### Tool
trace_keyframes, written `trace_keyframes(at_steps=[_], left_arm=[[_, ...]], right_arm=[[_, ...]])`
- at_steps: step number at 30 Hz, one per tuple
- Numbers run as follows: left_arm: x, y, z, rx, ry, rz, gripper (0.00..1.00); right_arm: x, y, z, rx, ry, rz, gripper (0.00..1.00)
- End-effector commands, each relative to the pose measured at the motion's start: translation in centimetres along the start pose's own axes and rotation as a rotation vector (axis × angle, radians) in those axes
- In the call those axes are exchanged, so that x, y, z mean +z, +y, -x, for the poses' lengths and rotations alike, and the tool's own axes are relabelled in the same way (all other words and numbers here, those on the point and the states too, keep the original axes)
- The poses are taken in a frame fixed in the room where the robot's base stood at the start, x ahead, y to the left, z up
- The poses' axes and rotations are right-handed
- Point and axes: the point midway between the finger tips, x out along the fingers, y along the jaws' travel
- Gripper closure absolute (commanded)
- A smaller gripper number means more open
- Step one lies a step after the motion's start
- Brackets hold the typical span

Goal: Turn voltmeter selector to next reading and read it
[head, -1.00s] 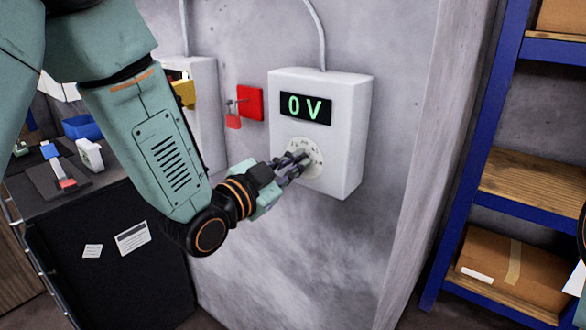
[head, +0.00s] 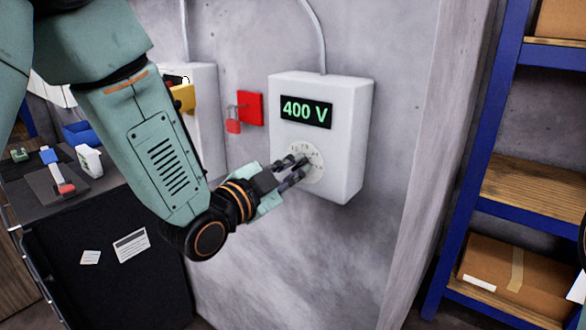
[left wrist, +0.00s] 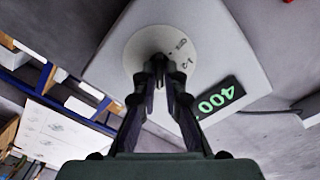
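The voltmeter (head: 345,150) is a light grey box on the wall, and its green display (head: 306,111) reads 400 V. Its round white selector dial (head: 312,176) with small markings sits below the display. My left gripper (head: 297,168) is at the dial, with its dark fingers partly covering it. In the left wrist view, the fingertips (left wrist: 161,78) close in on the dark knob at the centre of the dial (left wrist: 190,55). The knob is mostly hidden between them. The display (left wrist: 216,99) shows 400 there, turned over. My right gripper is not in view.
Another grey box (head: 207,110) is behind my left arm. A dark cabinet (head: 110,275) stands at left, and blue shelving (head: 478,160) with cardboard boxes at right.

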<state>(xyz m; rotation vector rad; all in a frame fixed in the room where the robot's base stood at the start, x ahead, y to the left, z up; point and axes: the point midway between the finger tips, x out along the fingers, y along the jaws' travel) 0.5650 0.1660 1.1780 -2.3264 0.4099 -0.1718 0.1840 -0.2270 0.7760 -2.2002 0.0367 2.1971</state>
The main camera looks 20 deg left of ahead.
Motion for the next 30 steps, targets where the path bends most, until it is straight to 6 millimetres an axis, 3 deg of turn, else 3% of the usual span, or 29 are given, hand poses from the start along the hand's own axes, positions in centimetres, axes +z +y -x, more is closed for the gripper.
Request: trace_keyframes(at_steps=[7,17,30], left_arm=[[-0.2,-0.2,-0.1,-0.006,0.006,-0.002,0.69],[0.0,-0.1,0.1,-0.003,0.001,0.001,0.69],[-0.1,-0.2,5.3,-0.006,0.001,0.007,0.69]], right_arm=[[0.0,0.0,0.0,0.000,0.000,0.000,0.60],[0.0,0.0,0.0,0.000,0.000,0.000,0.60],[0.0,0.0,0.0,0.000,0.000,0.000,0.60]])
